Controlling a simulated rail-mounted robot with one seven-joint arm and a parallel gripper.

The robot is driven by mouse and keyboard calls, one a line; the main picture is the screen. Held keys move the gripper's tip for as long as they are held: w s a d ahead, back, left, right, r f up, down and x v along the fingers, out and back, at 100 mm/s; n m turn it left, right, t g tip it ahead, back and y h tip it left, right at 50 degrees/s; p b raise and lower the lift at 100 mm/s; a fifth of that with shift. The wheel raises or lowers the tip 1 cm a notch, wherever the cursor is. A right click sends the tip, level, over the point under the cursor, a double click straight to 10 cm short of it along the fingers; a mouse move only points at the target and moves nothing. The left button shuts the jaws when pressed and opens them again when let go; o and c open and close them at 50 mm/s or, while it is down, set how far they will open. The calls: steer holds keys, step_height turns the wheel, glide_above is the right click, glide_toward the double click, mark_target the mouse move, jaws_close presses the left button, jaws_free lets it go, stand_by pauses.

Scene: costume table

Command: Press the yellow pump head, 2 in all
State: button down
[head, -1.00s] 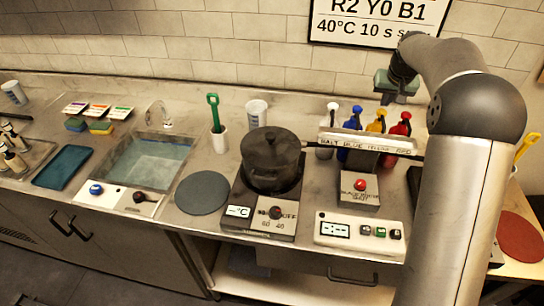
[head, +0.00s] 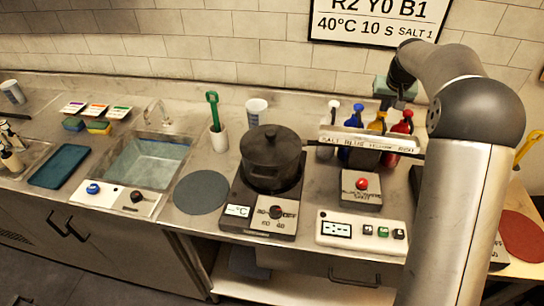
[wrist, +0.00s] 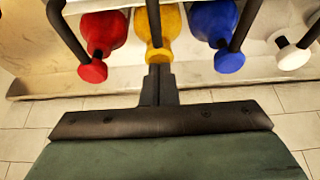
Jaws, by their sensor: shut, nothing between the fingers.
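The yellow pump bottle (head: 377,121) stands in the row behind the label bar, between the blue and red bottles. In the wrist view its yellow pump head (wrist: 158,56) is at top centre. My gripper (wrist: 159,72) is shut and empty, with its fingertips right at the yellow pump head in that view. I cannot tell whether they touch it or are just above it. In the head view my gripper (head: 385,103) is over the yellow bottle, and its fingertips are small and partly hard to make out.
A red pump head (wrist: 93,71) and a blue pump head (wrist: 229,62) flank the yellow one closely; a white pump head (wrist: 293,58) is farther right. The label bar (head: 368,141) runs before the bottles. A dark pot (head: 271,157) stands on the stove at left.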

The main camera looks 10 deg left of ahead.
steer(key=shift+f, duration=0.1)
steer(key=shift+r+p, duration=1)
steer(key=shift+r, duration=0.3)
steer(key=shift+f+b, duration=1)
steer(key=shift+f, duration=0.4)
steer(key=shift+r+p, duration=1)
steer(key=shift+r, duration=0.4)
step_height(320, 180, up, 2)
steer(key=shift+r+p, duration=0.2)
steer(key=shift+p, duration=0.65)
steer(key=shift+r, duration=1.85)
